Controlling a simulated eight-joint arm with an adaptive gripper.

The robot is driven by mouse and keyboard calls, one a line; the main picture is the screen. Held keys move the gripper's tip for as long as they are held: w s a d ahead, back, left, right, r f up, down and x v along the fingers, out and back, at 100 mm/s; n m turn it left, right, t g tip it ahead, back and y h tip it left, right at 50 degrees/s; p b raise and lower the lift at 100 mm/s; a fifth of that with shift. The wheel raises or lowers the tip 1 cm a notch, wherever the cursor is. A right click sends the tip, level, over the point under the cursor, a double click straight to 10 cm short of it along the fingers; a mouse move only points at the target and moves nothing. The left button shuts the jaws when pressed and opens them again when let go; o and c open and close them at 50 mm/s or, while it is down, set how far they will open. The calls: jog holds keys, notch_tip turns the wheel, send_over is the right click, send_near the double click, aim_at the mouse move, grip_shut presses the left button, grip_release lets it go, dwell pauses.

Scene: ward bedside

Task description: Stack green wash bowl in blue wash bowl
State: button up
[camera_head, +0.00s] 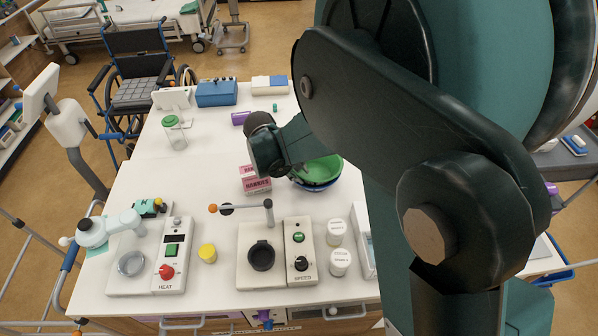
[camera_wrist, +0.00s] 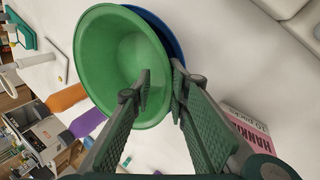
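The green wash bowl (camera_head: 326,168) is at the middle right of the table, partly behind my arm. The blue wash bowl (camera_head: 316,187) shows as a rim below it. In the wrist view the green bowl (camera_wrist: 100,62) covers most of the blue bowl (camera_wrist: 166,30), which shows as a crescent on the upper right. The green bowl looks seated in the blue one, slightly off centre; how deep is hidden. My gripper (camera_wrist: 161,72) is at the green bowl's rim, one finger inside and one outside. The fingers stand apart with a gap between their tips.
A pink box (camera_head: 255,180) stands just left of the bowls. The heat unit (camera_head: 143,262), speed unit (camera_head: 278,255) and white jars (camera_head: 339,262) line the front. A green-lidded jar (camera_head: 175,132) and blue box (camera_head: 216,93) stand farther back. The middle left of the table is clear.

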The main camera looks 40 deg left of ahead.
jog(key=shift+r+p, duration=0.65)
jog(key=shift+r, duration=0.05)
jog(key=v, duration=1.1)
jog(key=shift+s+r, duration=0.25)
jog(key=shift+r, duration=0.05)
jog(key=w+d+r+t+b, duration=0.1)
jog(key=w+d+r, duration=0.55)
jog(key=w, duration=0.35)
jog(key=w+d+r+m+b, duration=0.1)
jog(key=d+r+m, duration=0.15)
jog(key=d, duration=0.95)
jog(key=w+d+r+m+y+b, duration=0.1)
jog(key=d+r+m, duration=0.15)
jog(key=d, duration=0.95)
jog(key=w+d+r+m+b, duration=0.1)
jog(key=d+m, duration=0.2)
jog(key=d, duration=1)
jog(key=s+d+f+m+b, duration=0.1)
jog(key=s+d+m, duration=0.1)
jog(key=s+d, duration=0.3)
jog(key=s+d+f+m+t, duration=0.1)
jog(key=s+d, duration=0.4)
jog(key=d, duration=0.6)
jog(key=s+d+f+m+b, duration=0.1)
jog(key=s+d+f+m, duration=0.2)
jog(key=d, duration=0.6)
jog(key=shift+s+m+b, duration=0.3)
jog(key=shift+s+m, duration=0.4)
jog(key=shift+s, duration=0.5)
